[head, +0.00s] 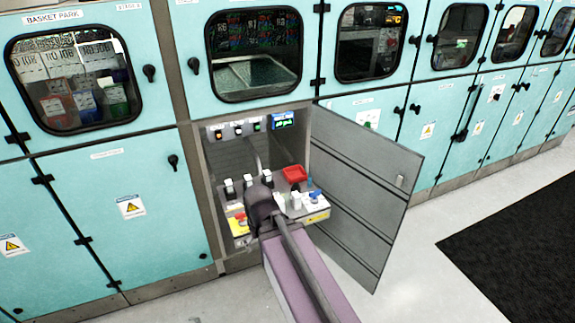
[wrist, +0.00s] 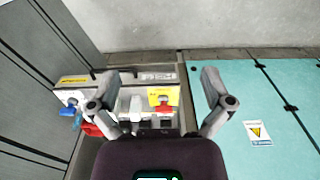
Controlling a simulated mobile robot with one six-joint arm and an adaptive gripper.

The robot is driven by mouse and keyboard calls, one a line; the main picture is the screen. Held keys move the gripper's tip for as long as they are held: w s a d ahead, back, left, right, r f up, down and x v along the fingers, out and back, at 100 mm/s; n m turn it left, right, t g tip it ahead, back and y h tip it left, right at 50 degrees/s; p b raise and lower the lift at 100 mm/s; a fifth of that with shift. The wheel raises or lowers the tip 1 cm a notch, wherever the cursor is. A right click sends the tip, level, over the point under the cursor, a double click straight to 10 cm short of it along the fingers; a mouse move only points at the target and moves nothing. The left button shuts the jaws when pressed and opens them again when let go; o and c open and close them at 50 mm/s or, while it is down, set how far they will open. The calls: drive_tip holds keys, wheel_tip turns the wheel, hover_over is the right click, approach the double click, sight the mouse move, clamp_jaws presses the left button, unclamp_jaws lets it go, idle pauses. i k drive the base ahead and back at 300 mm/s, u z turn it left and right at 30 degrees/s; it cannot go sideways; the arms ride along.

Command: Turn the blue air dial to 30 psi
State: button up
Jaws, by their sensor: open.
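The blue air dial (wrist: 67,111) shows in the wrist view at the left end of the small control shelf, on a white mount. In the head view a small blue part (head: 310,183) shows at the right side of the shelf, beside the red tray; its pointer and pressure reading are too small to read. My gripper (wrist: 160,80) is open and empty, its two fingers spread wide. In the wrist view the dial lies outside the fingers, left of the left one. In the head view my dark gripper (head: 262,203) is over the shelf's front, left of the blue part.
A red tray (head: 294,174) stands near the dial. A red knob on a yellow plate (wrist: 162,102) lies between the fingers in the wrist picture. The open grey door (head: 365,190) bounds the right side. A small lit display (head: 283,120) is above. The floor in front is clear.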

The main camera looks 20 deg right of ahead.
sight(314, 195)
drive_tip(key=u, duration=0.1)
drive_tip(key=k, duration=0.5)
drive_tip(key=z, duration=0.8)
drive_tip(key=i, duration=0.65)
drive_tip(key=u, duration=0.1)
